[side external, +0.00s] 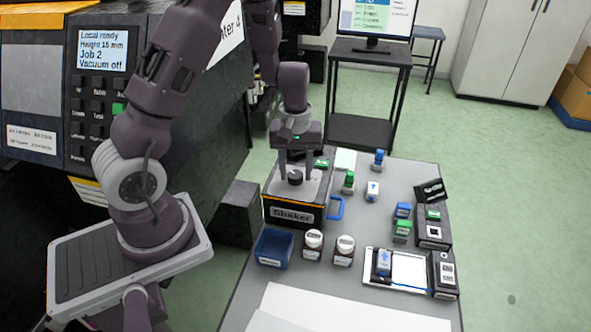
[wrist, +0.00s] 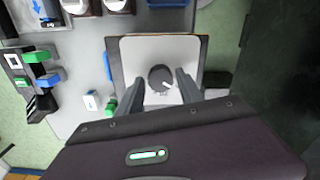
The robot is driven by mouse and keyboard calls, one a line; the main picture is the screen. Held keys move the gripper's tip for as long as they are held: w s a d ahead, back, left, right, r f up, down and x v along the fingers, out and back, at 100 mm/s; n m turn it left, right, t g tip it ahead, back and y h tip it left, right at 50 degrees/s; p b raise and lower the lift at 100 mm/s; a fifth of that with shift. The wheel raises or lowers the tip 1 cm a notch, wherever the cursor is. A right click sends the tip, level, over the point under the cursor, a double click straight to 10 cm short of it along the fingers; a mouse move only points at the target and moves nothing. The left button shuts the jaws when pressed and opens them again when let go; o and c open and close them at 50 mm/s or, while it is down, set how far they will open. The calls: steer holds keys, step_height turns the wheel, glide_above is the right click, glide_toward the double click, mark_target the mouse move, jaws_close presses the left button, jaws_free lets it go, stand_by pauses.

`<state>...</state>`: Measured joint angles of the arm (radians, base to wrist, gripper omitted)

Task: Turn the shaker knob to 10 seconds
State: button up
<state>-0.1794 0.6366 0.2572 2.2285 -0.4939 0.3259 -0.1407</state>
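The shaker (side external: 292,214) is a dark box with a light top plate and a "Shaker" label, standing at the back left of the grey table. Its round black knob (side external: 295,177) sits on the top plate. In the wrist view the knob (wrist: 160,78) has a white pointer mark toward the lower right; no dial numbers are readable. My gripper (side external: 296,180) points down over the shaker. Its two fingers are open, one on each side of the knob, with a visible gap on both sides in the wrist view (wrist: 159,84).
A blue tray (side external: 273,248) and two capped ink bottles (side external: 313,245) (side external: 344,250) stand in front of the shaker. A blue handle-like loop (side external: 336,208) is at its right side. Several stamps, including a green one (side external: 348,182), stand to the right. White paper (side external: 335,310) covers the table's front.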

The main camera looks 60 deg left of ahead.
mark_target(296, 175)
steer(key=shift+o, duration=0.7)
step_height(296, 175, up, 7)
steer(key=shift+r, duration=0.1)
steer(key=shift+d+r, duration=0.1)
steer(key=s+d+r+m+t+h, duration=0.1)
steer(key=s+d+r+m+t, duration=0.3)
steer(key=d+r, duration=0.6)
steer(key=s+d+r+m, duration=0.1)
steer(key=s+r+m, duration=0.2)
steer(key=s, duration=0.4)
steer(key=s+d+r+m+t+y, duration=0.1)
steer(key=s+r+m, duration=0.3)
steer(key=s, duration=0.3)
steer(key=shift+d+t, duration=0.3)
steer(key=shift+d, duration=0.1)
